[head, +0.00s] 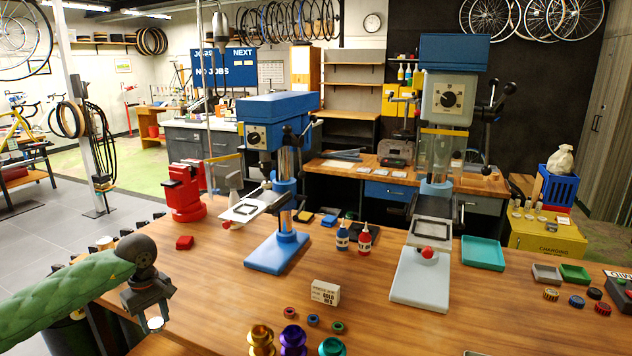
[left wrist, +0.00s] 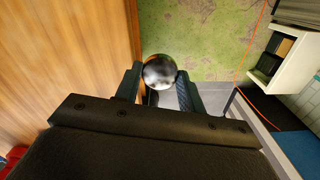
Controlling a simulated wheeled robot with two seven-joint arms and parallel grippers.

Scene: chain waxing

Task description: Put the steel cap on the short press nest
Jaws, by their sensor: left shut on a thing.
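My left gripper (head: 152,308) is at the lower left of the head view, near the table's left edge, pointing down. It is shut on a round, shiny steel cap (left wrist: 159,72), held between the two fingertips in the left wrist view. The cap's underside is hidden there. The shorter press (head: 277,118) is blue and stands on the table, up and right of the gripper. My right gripper is not in view.
A taller grey press (head: 447,100) stands to the right. Bottles, a small box (head: 325,292) and coloured spools (head: 293,340) occupy the middle. Bare wood lies between gripper and blue press.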

